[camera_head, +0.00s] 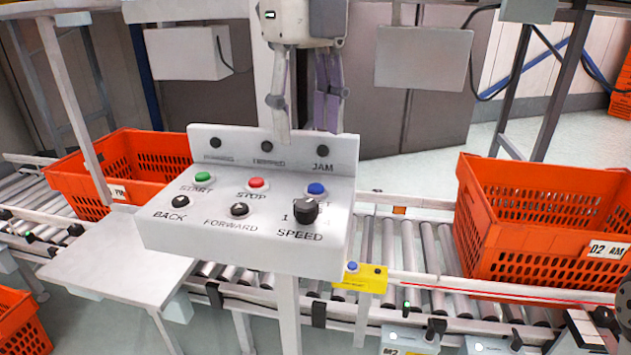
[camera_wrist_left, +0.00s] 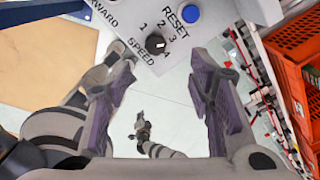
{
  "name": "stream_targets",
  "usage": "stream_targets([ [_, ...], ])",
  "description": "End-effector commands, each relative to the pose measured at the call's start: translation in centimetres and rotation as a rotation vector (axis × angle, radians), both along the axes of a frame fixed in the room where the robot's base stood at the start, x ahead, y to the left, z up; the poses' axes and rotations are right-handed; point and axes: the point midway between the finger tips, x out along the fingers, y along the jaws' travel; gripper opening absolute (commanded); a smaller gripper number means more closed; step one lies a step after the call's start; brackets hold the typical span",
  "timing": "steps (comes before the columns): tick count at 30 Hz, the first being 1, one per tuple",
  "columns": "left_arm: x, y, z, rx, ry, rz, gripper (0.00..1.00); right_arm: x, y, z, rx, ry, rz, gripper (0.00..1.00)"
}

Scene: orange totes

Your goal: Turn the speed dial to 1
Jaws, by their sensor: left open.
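The speed dial (camera_head: 305,211) is a black knob at the right front of the white control panel (camera_head: 240,259), above the word SPEED. In the left wrist view the dial (camera_wrist_left: 155,44) has the numbers 1 to 4 around it. A small pale mark shows on its right side, toward the 3 and 4, but its exact setting is too small to read. My left gripper (camera_head: 306,125) is open and empty, pointing down behind and above the dial in the head view. In the wrist view the dial lies beyond the fingertips, apart from them.
A blue RESET button (camera_head: 316,189) sits just behind the dial. Orange totes (camera_head: 540,258) stand on the roller conveyor at both sides.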

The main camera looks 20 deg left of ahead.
Motion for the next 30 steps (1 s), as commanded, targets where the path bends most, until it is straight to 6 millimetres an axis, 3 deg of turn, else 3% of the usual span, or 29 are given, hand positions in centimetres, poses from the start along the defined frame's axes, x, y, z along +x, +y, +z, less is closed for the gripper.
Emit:
stream_targets([
  [12,-0.2,0.0,-9.5,0.000,0.000,0.001,0.48,1.0,0.0,1.0,-0.001,-0.038,0.000,0.00],
  [16,-0.1,0.0,-10.7,-0.001,0.000,0.003,0.48,1.1,0.0,1.0,0.000,-0.041,0.000,0.00],
  [24,-0.1,0.0,-11.0,-0.001,0.000,0.003,0.48,1.1,0.0,1.0,0.000,-0.040,0.000,0.00],
  [30,-0.1,0.0,-11.0,-0.001,0.000,0.003,0.03,1.1,0.0,1.0,0.000,-0.040,0.000,0.00],
])
